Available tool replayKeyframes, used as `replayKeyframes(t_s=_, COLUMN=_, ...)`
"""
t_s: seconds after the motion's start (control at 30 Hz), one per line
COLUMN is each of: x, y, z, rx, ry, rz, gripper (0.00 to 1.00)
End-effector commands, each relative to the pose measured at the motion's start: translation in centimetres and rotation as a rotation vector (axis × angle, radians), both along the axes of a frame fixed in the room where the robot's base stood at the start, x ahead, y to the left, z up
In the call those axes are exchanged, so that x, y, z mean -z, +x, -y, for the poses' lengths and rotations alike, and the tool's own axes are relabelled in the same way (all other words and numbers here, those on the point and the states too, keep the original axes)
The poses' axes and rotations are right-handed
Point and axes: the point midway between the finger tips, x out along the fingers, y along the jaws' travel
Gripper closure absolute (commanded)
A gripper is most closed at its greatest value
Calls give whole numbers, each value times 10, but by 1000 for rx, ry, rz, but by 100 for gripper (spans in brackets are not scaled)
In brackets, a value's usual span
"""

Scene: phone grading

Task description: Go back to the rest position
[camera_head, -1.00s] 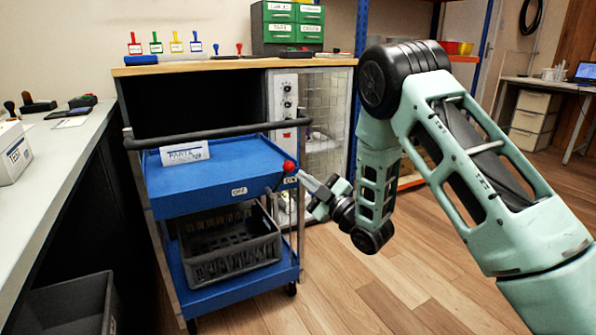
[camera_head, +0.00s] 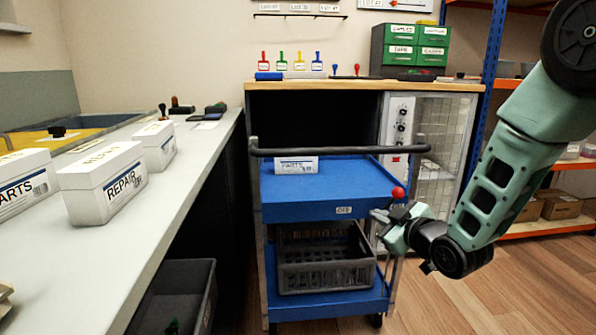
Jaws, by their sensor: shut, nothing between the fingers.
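My gripper (camera_head: 386,219) is at the right front of the blue cart (camera_head: 310,206), just below a red ball knob (camera_head: 398,193) at the cart's right side. Its fingers point left and are shut with nothing between them. I cannot tell whether it touches the cart or the knob. My arm reaches in from the upper right, with the forearm sloping down to the wrist.
A grey counter (camera_head: 150,225) with a REPAIR box (camera_head: 105,183) runs along the left. A dark crate (camera_head: 325,262) sits on the cart's lower shelf. A dark bin (camera_head: 180,295) stands under the counter. Wood floor (camera_head: 480,300) is clear at the right.

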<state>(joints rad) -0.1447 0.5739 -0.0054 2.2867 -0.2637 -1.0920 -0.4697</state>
Motion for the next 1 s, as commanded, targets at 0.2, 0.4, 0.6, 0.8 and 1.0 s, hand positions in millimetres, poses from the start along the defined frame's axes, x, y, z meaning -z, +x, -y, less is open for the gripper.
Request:
replayKeyframes(t_s=0.2, x=6, y=-72, z=-54, rx=6, ry=15, rz=-398, gripper=100)
replayKeyframes(t_s=0.4, x=12, y=-172, z=-81, rx=33, ry=-35, rz=-764, gripper=100)
replayKeyframes(t_s=0.6, x=12, y=-274, z=-81, rx=85, ry=-135, rz=-1055, gripper=100)
replayKeyframes(t_s=0.8, x=5, y=-353, z=-66, rx=148, ry=-243, rz=-1252, gripper=100)
replayKeyframes(t_s=1.0, x=-29, y=-383, z=-57, rx=184, ry=-293, rz=-1330, gripper=100)
